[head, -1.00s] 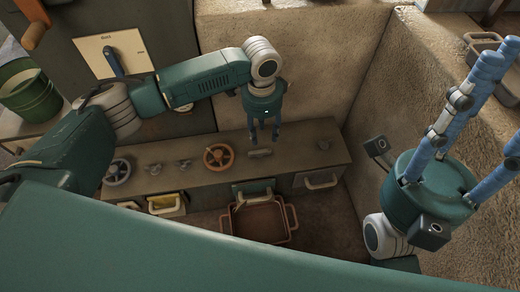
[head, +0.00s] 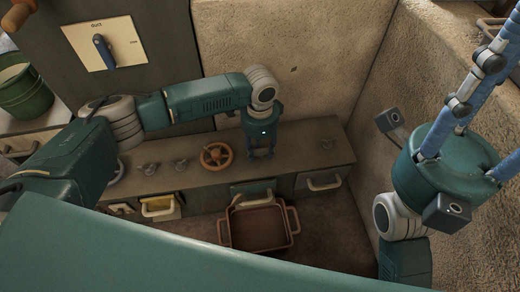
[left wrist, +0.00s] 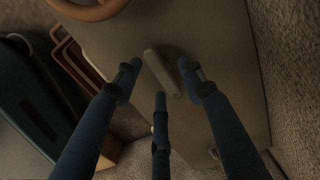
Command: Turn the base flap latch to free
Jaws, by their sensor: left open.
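A grey elongated bar handle (left wrist: 161,73), which looks like the base flap latch, lies on the bench top in the left wrist view. No label on it can be read. My left gripper (head: 261,154) is open over the bench top, just right of the orange handwheel. In the left wrist view its three fingers (left wrist: 160,77) are spread around the bar, with no clear grip on it. In the head view the gripper hides the bar. My right gripper (head: 493,105) is raised at the far right, its fingertips partly cut off by the frame.
The orange handwheel (head: 216,156) sits left of my left gripper, with small grey knobs (head: 181,163) further left. Drawers line the bench front (head: 253,190). A brown tray (head: 258,226) stands below. A wall panel (head: 88,42) carries a blue lever. A rough wall rises behind.

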